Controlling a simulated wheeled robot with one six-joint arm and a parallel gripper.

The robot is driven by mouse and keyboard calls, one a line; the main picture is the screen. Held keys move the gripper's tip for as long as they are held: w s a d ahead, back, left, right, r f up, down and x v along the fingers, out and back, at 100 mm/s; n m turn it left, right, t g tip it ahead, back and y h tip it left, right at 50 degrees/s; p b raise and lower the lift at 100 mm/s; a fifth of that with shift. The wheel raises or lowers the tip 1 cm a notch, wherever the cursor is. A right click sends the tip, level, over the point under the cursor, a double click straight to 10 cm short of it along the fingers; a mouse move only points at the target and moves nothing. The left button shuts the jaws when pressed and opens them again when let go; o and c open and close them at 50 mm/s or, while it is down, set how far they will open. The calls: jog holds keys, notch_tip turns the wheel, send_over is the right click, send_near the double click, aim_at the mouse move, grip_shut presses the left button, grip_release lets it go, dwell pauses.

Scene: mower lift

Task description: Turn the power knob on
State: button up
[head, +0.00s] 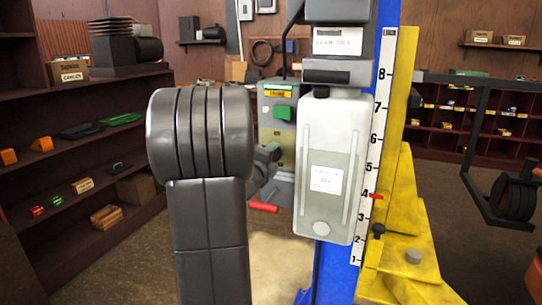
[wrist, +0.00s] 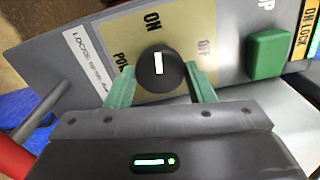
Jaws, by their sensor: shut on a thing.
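The power knob (wrist: 159,72) is round and black with a white mark, on the beige plate of a grey control panel (wrist: 90,40). In the wrist view the mark stands nearly upright, its upper end toward the ON label (wrist: 152,20); the OFF label (wrist: 204,48) is to the right. My gripper (wrist: 158,68) has its green fingers on either side of the knob, shut on it. In the head view the panel (head: 278,95) stands behind my arm; my gripper (head: 268,158) shows partly beside the arm, and the knob is hidden.
A green button (wrist: 267,55) is right of the knob, near an ON LOCK label (wrist: 309,30). A grey rod (wrist: 45,112) sticks out at left. A white lift housing (head: 325,165) and yellow frame (head: 395,220) stand right of my arm. Shelves (head: 90,160) are left.

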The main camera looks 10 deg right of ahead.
jog(key=shift+n, duration=0.9)
jog(key=shift+f, duration=0.1)
jog(key=o, duration=1)
jog(key=b+v, duration=0.1)
jog(key=v, duration=1.3)
jog(key=shift+w, duration=0.1)
